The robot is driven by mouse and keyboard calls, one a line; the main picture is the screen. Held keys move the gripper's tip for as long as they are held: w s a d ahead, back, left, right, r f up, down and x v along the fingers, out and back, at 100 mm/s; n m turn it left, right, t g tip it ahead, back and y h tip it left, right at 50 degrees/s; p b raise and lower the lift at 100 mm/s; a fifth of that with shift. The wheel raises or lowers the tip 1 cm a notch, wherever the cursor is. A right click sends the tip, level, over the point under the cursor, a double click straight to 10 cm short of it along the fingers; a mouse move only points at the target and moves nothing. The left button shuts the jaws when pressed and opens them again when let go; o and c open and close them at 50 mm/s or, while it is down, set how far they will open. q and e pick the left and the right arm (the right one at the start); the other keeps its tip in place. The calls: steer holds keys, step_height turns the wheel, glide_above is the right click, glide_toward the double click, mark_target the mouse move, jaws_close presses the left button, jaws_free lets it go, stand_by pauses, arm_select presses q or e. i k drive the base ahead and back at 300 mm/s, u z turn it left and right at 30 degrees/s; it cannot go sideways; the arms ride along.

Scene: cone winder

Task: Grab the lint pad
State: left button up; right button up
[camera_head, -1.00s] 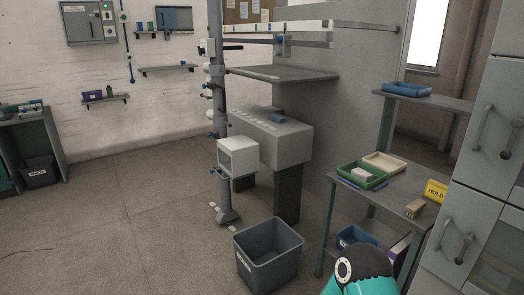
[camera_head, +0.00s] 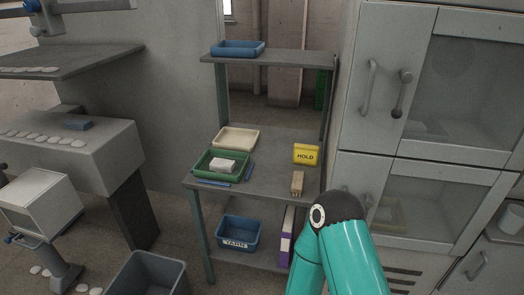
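A white, pad-like block (camera_head: 222,165) lies in a green tray (camera_head: 208,175) on the middle shelf of a grey rack; it looks like the lint pad, but I cannot be sure. A blue flat item (camera_head: 228,184) shows under the tray's front edge. One of my teal arms rises from the bottom right, its dark rounded joint in front of the rack. Neither gripper is in view.
On the rack (camera_head: 262,178) are a cream tray (camera_head: 236,138), yellow HOLD sign (camera_head: 305,154) and tan block (camera_head: 297,182). Below are a blue YARN bin (camera_head: 238,232) and purple binder (camera_head: 287,236). A grey cabinet (camera_head: 400,165) stands right, a waste bin (camera_head: 148,275) lower left.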

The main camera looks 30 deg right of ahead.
mark_target(218, 165)
steer(key=z, duration=0.25)
steer(key=i, duration=0.95)
steer(key=z, duration=0.25)
steer(key=k, duration=0.9)
steer(key=z, duration=0.2)
steer(key=i, duration=0.85)
